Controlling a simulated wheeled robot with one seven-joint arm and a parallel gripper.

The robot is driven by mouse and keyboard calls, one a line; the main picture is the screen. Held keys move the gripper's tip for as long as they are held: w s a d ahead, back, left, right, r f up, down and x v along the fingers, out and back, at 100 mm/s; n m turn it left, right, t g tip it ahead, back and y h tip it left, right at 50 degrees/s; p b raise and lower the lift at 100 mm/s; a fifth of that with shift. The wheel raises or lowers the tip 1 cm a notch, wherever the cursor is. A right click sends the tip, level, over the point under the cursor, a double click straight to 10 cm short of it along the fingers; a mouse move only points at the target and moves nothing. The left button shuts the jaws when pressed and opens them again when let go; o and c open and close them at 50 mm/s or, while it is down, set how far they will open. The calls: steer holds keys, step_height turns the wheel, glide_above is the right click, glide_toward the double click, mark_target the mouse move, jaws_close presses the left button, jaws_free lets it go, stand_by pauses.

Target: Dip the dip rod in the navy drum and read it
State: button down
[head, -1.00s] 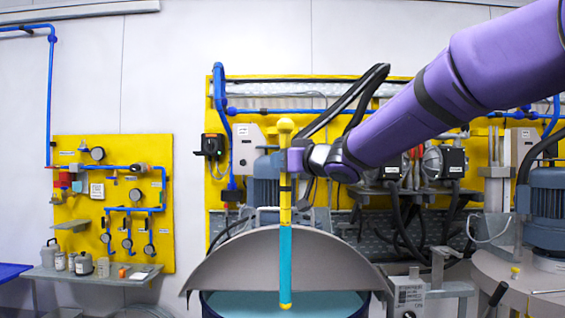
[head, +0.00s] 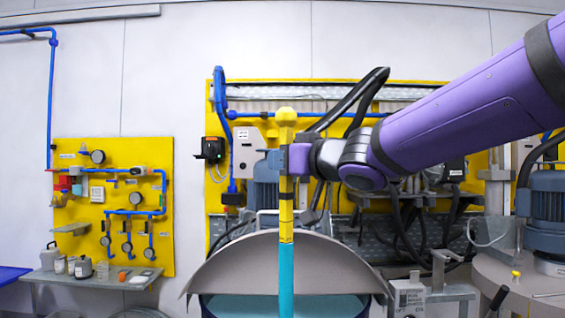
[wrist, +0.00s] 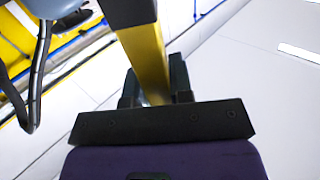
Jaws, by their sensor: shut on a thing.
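The dip rod (head: 286,205) stands upright in the head view, yellow with a round knob on top and a black band partway down. Its lower part is turquoise, and its bottom end lies below the picture's edge. My gripper (head: 287,160) is shut on the yellow upper part; the wrist view also shows the yellow rod (wrist: 147,60) between the fingers (wrist: 155,85). The drum (head: 215,304), with a dark rim and turquoise liquid inside, is at the bottom behind the rod. Its grey half lid (head: 235,262) stands raised at the back.
A yellow gauge panel (head: 75,225) with blue pipes and a shelf of bottles (head: 84,267) is at left. A grey box (head: 408,296) sits beside the navy drum.

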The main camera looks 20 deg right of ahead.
steer(key=shift+s+a, duration=0.1)
steer(key=shift+s, duration=0.25)
